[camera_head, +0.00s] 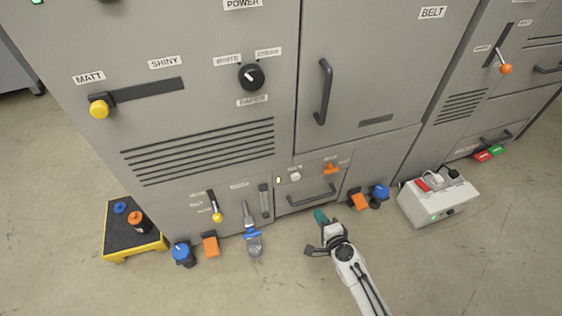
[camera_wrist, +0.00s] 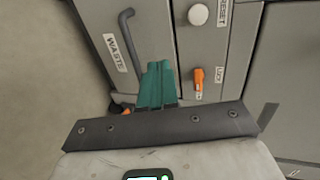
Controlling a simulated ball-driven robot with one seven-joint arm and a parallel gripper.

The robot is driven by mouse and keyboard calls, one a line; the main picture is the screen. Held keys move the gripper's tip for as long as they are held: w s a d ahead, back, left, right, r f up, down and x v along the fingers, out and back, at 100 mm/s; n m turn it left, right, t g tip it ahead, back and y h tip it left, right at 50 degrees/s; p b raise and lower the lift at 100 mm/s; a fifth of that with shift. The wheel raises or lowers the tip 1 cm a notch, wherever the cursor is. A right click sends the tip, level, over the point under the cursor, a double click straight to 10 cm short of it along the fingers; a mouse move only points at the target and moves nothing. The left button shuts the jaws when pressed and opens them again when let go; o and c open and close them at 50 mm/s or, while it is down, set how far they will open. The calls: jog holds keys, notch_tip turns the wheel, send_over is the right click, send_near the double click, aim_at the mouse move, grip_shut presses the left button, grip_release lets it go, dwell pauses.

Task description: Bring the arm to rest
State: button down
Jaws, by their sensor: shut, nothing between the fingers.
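My gripper (camera_head: 320,216) is at the lower middle of the head view, its teal fingers in front of the waste drawer at the foot of the grey machine. In the wrist view the teal fingers (camera_wrist: 157,84) are together with nothing between them. The waste drawer's dark handle (camera_wrist: 128,40) is behind and left of the fingertips in that view. I cannot tell how far the fingers are from the drawer front. My arm (camera_head: 357,276) reaches in from the bottom edge.
An orange lever (camera_wrist: 198,82) and a white knob (camera_wrist: 198,14) are on the panel near my fingers. A white power box (camera_head: 438,203) stands right on the floor. A yellow-edged black step (camera_head: 124,240) is at the left.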

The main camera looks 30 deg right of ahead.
jog(key=s+a+r+n+g+y, duration=0.2)
jog(key=a+r+n+y, duration=0.15)
jog(key=a+n, duration=0.3)
jog(key=s+a+r+n+g+y, duration=0.2)
jog(key=a+n+y, duration=0.3)
jog(key=a+n, duration=0.15)
jog(key=s+d+r+n+g+h, duration=0.2)
jog(key=s+r+n+g, duration=0.2)
jog(key=s, duration=0.5)
jog(key=s+d+r+n+g+h, duration=0.25)
jog(key=s+r+n+g, duration=0.2)
jog(key=s, duration=0.45)
notch_tip(320, 180, up, 29)
jog(key=p, duration=2.9)
jog(key=shift+w+m+p, duration=0.15)
jog(key=shift+m+p, duration=0.15)
jog(key=shift+m, duration=0.05)
jog(key=shift+a, duration=0.1)
